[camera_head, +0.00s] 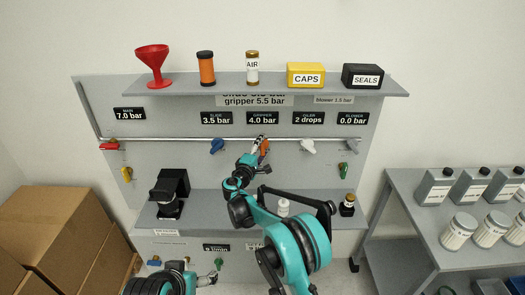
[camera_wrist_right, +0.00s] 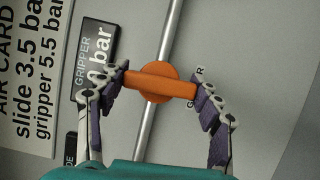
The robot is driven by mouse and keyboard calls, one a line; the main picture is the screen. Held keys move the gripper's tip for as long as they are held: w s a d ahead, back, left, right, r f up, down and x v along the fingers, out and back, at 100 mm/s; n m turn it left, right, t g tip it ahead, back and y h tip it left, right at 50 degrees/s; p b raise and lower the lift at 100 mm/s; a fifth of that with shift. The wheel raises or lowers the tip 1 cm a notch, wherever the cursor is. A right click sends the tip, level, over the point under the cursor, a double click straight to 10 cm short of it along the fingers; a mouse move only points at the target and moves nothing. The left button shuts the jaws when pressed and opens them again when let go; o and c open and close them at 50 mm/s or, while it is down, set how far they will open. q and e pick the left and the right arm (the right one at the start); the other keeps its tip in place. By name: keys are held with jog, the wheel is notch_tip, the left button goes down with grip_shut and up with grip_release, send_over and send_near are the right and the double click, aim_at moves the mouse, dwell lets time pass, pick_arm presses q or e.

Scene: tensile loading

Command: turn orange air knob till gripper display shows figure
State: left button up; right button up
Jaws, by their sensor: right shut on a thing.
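The orange air knob (camera_wrist_right: 160,84) sits on the silver pipe. In the right wrist view its bar lies between the two fingers of my right gripper (camera_wrist_right: 162,87), whose tips touch its ends. In the head view my right gripper (camera_head: 259,146) is at the panel below the gripper display (camera_head: 262,118), with a bit of orange (camera_head: 264,147) between its fingers. That display reads 4.0 bar; the wrist view shows it partly covered (camera_wrist_right: 97,62). The air card (camera_head: 254,100) says gripper 5.5 bar. My left gripper (camera_head: 208,279) is low at the bottom left; its fingers are too small to read.
A blue knob (camera_head: 217,146) is left of the orange one and a white knob (camera_head: 308,147) is right of it, on the same pipe. A shelf (camera_head: 220,83) above carries a funnel, bottles and boxes. A black device (camera_head: 170,190) stands on the lower ledge.

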jog(key=shift+n+t+b, duration=0.65)
jog(key=shift+n+t, duration=0.05)
jog(key=shift+n, duration=1.2)
jog(key=o, duration=1.2)
jog(key=shift+c, duration=0.2)
jog(key=v, duration=1.2)
jog(key=shift+f, duration=0.1)
